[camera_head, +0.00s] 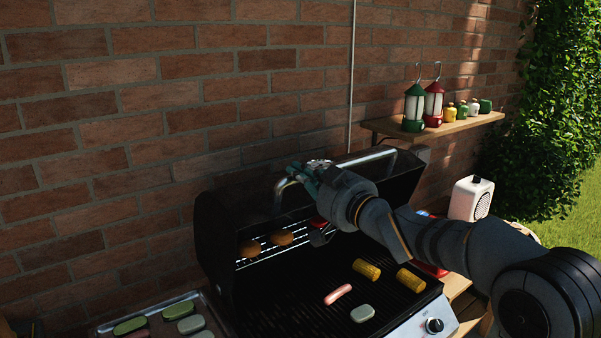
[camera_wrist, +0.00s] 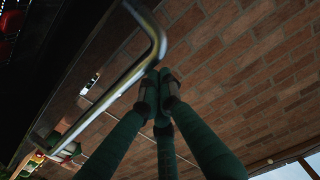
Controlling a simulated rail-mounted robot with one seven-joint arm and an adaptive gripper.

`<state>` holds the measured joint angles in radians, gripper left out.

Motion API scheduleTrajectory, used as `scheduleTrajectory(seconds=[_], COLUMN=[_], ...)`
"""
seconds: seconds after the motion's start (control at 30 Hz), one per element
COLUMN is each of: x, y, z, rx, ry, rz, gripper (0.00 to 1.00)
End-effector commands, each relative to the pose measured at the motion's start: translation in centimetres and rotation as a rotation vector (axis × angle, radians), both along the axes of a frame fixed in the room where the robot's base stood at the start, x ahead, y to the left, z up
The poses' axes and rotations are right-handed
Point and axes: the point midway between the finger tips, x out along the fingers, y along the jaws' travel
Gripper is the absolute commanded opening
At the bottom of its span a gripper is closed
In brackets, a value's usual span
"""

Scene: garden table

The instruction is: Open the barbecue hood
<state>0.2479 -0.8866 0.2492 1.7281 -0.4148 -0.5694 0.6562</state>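The barbecue hood (camera_head: 235,212) is dark and stands raised, leaving the grill inside exposed. Its silver bar handle (camera_head: 368,157) runs along the hood's upper edge and bends down at the left. My gripper (camera_head: 308,172) is at the handle's left part, over the raised hood. In the wrist view, the bent handle (camera_wrist: 160,45) passes close beside the green fingers of my gripper (camera_wrist: 159,88). The fingertips are drawn together with nothing visible between them. Whether they touch the bar I cannot tell.
A food tray (camera_head: 215,310) is at the lower left. A wall shelf (camera_head: 470,124) with lanterns and jars is at the right. The brick wall (camera_head: 150,100) stands close behind the hood.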

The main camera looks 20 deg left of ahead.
Motion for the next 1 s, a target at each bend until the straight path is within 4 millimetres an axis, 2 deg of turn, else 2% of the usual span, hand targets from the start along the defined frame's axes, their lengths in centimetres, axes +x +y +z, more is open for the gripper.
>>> scheduleTrajectory(seconds=[0.07, 0.27, 0.3, 0.6, 0.8, 1.0], x=[0.4, 1.5, 0.6, -3.6, -4.8, -5.0], y=[0.2, 1.9, 0.5, -4.4, -5.9, -6.1], z=[0.5, 4.1, 2.8, 3.0, 3.2, 3.3], rx=[-0.005, -0.001, 0.002, 0.002, 0.002, 0.002], ry=[0.009, 0.002, -0.001, -0.003, -0.003, -0.003], rz=[-0.004, -0.001, -0.005, -0.001, 0.000, 0.000], gripper=[0.00, 0.00, 0.00, 0.00, 0.00, 0.00])
